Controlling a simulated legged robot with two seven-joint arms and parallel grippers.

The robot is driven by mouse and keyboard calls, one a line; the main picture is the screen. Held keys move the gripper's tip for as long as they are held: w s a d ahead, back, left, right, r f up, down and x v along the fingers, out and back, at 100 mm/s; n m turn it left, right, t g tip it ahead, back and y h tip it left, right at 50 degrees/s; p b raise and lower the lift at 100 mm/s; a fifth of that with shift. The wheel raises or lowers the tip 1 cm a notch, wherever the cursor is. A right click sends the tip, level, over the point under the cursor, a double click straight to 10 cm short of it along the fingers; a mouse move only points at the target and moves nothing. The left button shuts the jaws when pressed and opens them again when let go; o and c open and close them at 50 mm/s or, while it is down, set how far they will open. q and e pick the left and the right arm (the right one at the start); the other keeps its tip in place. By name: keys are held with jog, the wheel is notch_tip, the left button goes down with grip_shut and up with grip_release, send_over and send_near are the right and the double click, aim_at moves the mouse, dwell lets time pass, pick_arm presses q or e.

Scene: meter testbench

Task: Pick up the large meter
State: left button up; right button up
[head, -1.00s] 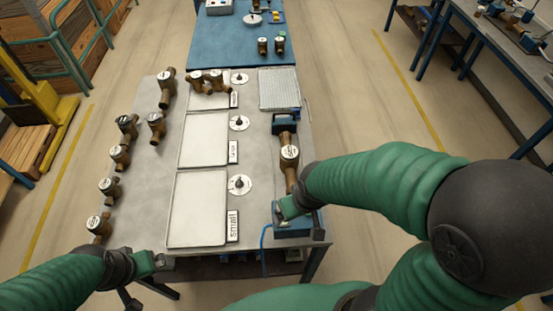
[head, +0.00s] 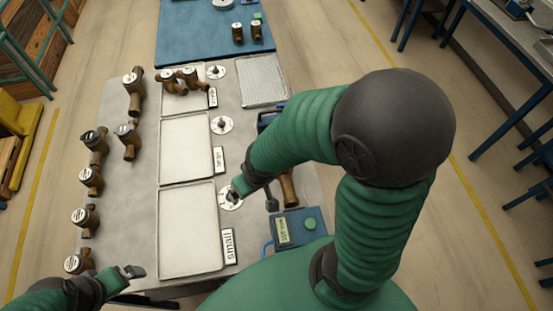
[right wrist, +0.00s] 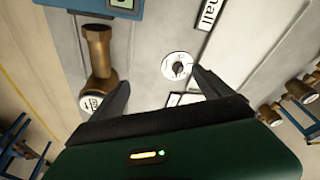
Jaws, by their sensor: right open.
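A brass meter with a white dial face lies along the test bench's right side. In the head view only its lower pipe end (head: 288,190) shows past my right arm; the right wrist view shows its body (right wrist: 98,60). My right gripper (head: 252,200) is open and empty above the table, left of that meter. Its fingers (right wrist: 163,85) frame a white round disc (right wrist: 177,66), with the meter outside one finger. My left gripper (head: 130,273) is at the table's near left edge; its jaw gap is unclear. More brass meters (head: 130,140) stand on the left; which is large is unclear.
White trays (head: 187,230) run down the table's middle, beside labels (head: 228,243) and round discs. A blue unit with a display (head: 297,228) is at the near right. A perforated tray (head: 262,88) is farther back. A blue table (head: 200,40) stands beyond.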

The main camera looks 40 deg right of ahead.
jog(key=s+d+r+m+t+h+p, duration=0.15)
jog(key=d+r+m+h+p, duration=0.45)
jog(key=p, duration=1.5)
jog(key=shift+m+t+y, duration=0.25)
jog(key=shift+m+y, duration=0.35)
jog(key=shift+y, duration=0.1)
jog(key=b+x, duration=0.3)
jog(key=b, duration=0.1)
jog(key=d+b+x, duration=0.1)
jog(key=b+x, duration=0.3)
jog(key=b, duration=0.1)
jog(key=s+d+b+x, duration=0.1)
jog(key=b+x, duration=0.2)
jog(key=b, duration=0.1)
jog(key=shift+w+d, duration=0.15)
jog(key=shift+d, duration=0.2)
jog(key=p+x, duration=0.2)
jog(key=x, duration=0.5)
jog(key=shift+d+f, duration=0.1)
jog(key=shift+d, duration=0.1)
jog(key=shift+w+f, duration=0.15)
jog(key=shift+f, duration=0.2)
grip_shut()
jog(key=shift+d+r, duration=0.1)
